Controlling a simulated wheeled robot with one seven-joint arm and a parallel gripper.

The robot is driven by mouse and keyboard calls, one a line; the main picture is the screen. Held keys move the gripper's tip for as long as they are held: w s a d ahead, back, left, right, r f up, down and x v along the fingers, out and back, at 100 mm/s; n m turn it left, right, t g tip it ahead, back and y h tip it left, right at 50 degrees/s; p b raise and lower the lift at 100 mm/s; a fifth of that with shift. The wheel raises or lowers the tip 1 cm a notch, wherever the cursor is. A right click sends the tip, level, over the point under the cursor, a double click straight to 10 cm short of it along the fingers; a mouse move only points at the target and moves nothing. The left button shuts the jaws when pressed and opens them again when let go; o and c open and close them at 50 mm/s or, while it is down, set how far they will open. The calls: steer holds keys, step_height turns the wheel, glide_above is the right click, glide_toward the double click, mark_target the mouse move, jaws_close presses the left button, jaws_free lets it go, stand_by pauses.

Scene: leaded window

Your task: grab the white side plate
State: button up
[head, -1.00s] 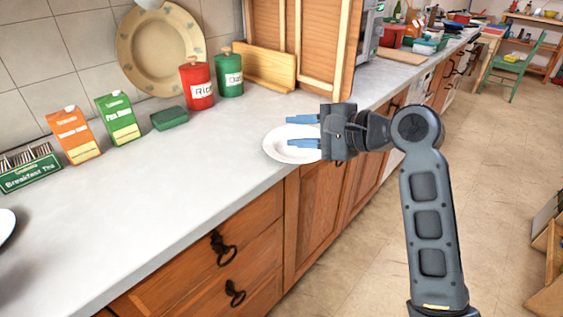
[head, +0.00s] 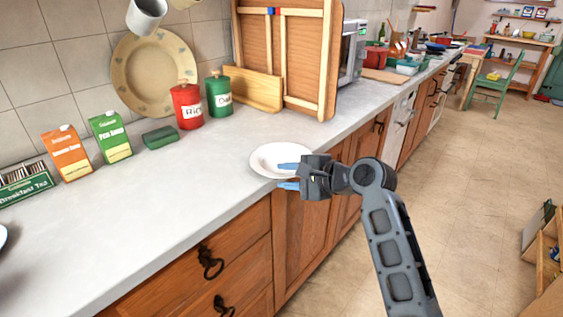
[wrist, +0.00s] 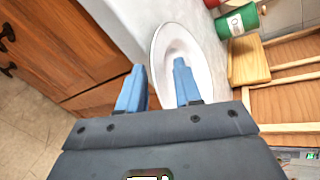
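The white side plate (head: 262,160) lies on the counter by its front edge. In the wrist view the plate (wrist: 203,62) is just beyond the fingers, on the right. In the head view the upper finger overlaps the plate's near rim; the lower finger shows below the rim, against the counter's front edge. In the wrist view my gripper (wrist: 158,66) has its right finger over the plate and its left finger over the counter's edge. I cannot tell whether either finger touches the plate.
The grey counter (head: 150,210) is clear left of the plate. A red canister (head: 187,108), a green canister (head: 219,98), cartons (head: 67,153) and a green sponge (head: 160,138) stand behind. A wooden panel (head: 305,60) leans further back. Wooden cabinets (head: 300,235) lie below.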

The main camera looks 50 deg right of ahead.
steer(key=shift+w+f, duration=0.1)
jaws_close()
stand_by(0.5)
